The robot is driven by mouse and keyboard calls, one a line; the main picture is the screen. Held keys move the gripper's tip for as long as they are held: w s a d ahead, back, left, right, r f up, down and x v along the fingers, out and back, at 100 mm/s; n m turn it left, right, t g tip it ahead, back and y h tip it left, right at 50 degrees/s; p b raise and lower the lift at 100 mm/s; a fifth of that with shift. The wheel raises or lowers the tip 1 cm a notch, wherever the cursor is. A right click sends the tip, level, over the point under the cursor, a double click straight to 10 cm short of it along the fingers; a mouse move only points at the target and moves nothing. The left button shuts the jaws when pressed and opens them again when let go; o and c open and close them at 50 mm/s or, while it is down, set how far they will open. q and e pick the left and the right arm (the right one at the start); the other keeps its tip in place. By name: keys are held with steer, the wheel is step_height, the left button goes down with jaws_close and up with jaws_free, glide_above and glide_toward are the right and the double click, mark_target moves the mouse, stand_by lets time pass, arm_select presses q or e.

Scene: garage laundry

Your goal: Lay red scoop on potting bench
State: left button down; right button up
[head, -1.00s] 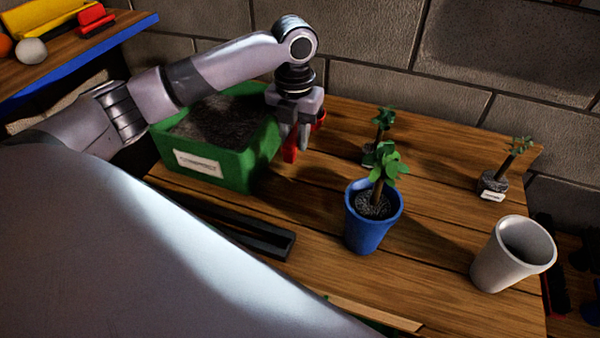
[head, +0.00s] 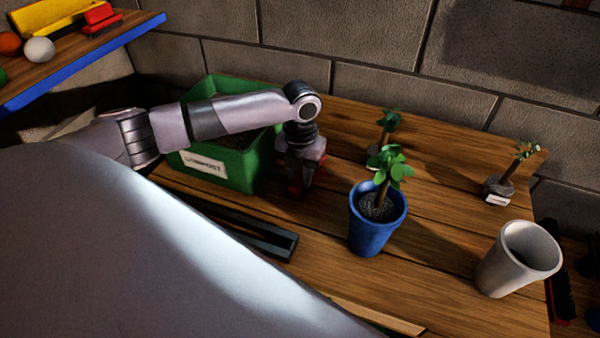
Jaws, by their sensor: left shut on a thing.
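My left gripper (head: 298,186) is in the head view, pointing down at the bench just right of the green compost box. It is shut on the red scoop (head: 294,190), of which only small red parts show around the fingers. The scoop is low, at or close to the bench top; I cannot tell whether it touches. The wooden potting bench (head: 320,245) fills the middle of the view. My right gripper is not in view.
The green compost box (head: 238,168) stands left of the gripper. A blue pot with a plant (head: 372,232) is to its right, with two small seedlings (head: 388,122) (head: 500,186) behind. A white pot (head: 515,262) stands at right. A black tray (head: 255,238) lies in front.

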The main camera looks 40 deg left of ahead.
arm_select(q)
steer(key=shift+f, duration=0.1)
steer(key=c, duration=0.9)
jaws_free()
step_height(320, 180, up, 12)
steer(key=shift+w+r, duration=0.1)
steer(key=shift+r, duration=0.05)
